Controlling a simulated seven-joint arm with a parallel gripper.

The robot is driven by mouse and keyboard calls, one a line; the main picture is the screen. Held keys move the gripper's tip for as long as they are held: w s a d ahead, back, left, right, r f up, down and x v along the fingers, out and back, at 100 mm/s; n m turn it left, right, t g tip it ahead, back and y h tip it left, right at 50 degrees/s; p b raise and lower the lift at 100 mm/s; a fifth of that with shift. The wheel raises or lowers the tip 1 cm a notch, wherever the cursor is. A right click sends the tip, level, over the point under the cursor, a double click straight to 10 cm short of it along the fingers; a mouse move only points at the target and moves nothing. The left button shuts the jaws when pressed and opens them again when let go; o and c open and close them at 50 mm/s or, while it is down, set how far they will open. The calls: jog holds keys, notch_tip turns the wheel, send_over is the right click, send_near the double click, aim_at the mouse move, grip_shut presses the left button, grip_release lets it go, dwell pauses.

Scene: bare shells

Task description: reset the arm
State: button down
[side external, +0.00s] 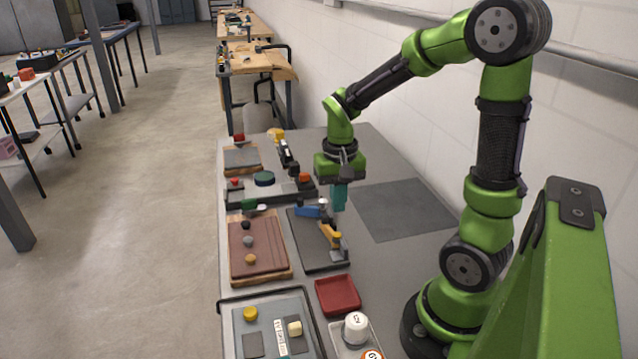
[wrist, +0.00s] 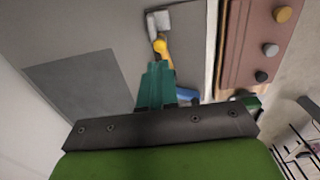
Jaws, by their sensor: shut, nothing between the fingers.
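My gripper (side external: 339,197) hangs from the green arm above the grey table (side external: 397,275), with its teal fingers pointing down. The fingers are shut and hold nothing. In the wrist view the shut teal fingers (wrist: 157,80) point toward a yellow-handled tool (wrist: 160,47) on a dark board. In the side view the fingers are beside a blue-handled tool (side external: 309,211) and behind the yellow-handled tool (side external: 331,236), both on the dark board (side external: 309,250). The fingers appear to be above the board; the exact height is hard to tell.
A brown board with several knobs (side external: 257,262) lies left of the dark board. A red tray (side external: 338,295), a white bottle (side external: 356,328) and a grey tray (side external: 233,342) are at the front. A flat dark grey area (side external: 405,210) on the right is clear. A wall runs behind.

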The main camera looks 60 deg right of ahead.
jog(key=shift+r, duration=0.3)
jog(key=s+a+r+n+t+y, duration=0.1)
jog(key=s+a+r+n+t, duration=0.1)
jog(key=a+r, duration=0.3)
jog(key=s+a+r+n+t+y, duration=0.1)
jog(key=s+a+r+n+t, duration=0.1)
jog(key=a+r+t, duration=0.3)
jog(key=a+r+n, duration=0.1)
jog(key=a, duration=0.2)
jog(key=shift+s+a+r, duration=0.15)
jog(key=shift+s+r, duration=0.05)
jog(key=shift+s, duration=0.1)
